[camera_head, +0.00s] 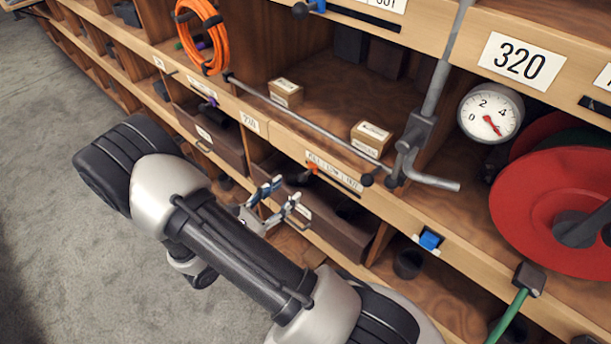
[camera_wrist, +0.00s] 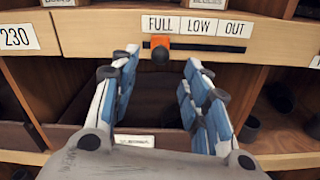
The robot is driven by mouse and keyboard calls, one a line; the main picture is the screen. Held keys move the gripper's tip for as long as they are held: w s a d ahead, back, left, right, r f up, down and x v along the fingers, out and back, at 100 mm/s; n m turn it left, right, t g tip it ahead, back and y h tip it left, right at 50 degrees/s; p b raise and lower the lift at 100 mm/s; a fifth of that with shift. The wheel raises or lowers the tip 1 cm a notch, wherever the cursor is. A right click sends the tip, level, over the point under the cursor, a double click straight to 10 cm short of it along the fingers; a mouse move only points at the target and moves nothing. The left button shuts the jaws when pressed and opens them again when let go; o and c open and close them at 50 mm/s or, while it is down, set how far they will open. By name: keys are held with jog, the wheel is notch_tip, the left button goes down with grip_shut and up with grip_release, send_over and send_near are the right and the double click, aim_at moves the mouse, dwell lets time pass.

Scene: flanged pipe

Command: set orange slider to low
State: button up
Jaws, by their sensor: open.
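The orange slider (camera_wrist: 160,48) sits at the left end of its dark slot (camera_wrist: 205,44), under the FULL mark (camera_wrist: 160,23) in the wrist view. The LOW mark (camera_wrist: 202,27) and the OUT mark (camera_wrist: 236,29) follow to the right. A dark knob sticks out from the slider. In the head view the orange slider (camera_head: 313,168) shows small on the shelf edge, above and right of my gripper. My gripper (camera_wrist: 161,65) is open, its two blue and white fingers either side of the slider's knob in the picture. I see no contact with it. The gripper also shows in the head view (camera_head: 285,194).
A dark drawer (camera_head: 330,215) hangs below the slider's shelf edge. A grey pipe with a lever (camera_head: 412,145) stands right of the slider. A blue knob (camera_head: 429,240), a gauge (camera_head: 490,113) and a red reel (camera_head: 535,205) are farther right. Small boxes (camera_head: 371,138) sit on the shelf above.

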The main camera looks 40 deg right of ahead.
aim_at(306, 173)
jog(key=d, duration=0.3)
jog(key=d+b, duration=0.1)
jog(key=d, duration=0.5)
jog(key=shift+w, duration=0.35)
jog(key=shift+c, duration=0.5)
grip_shut()
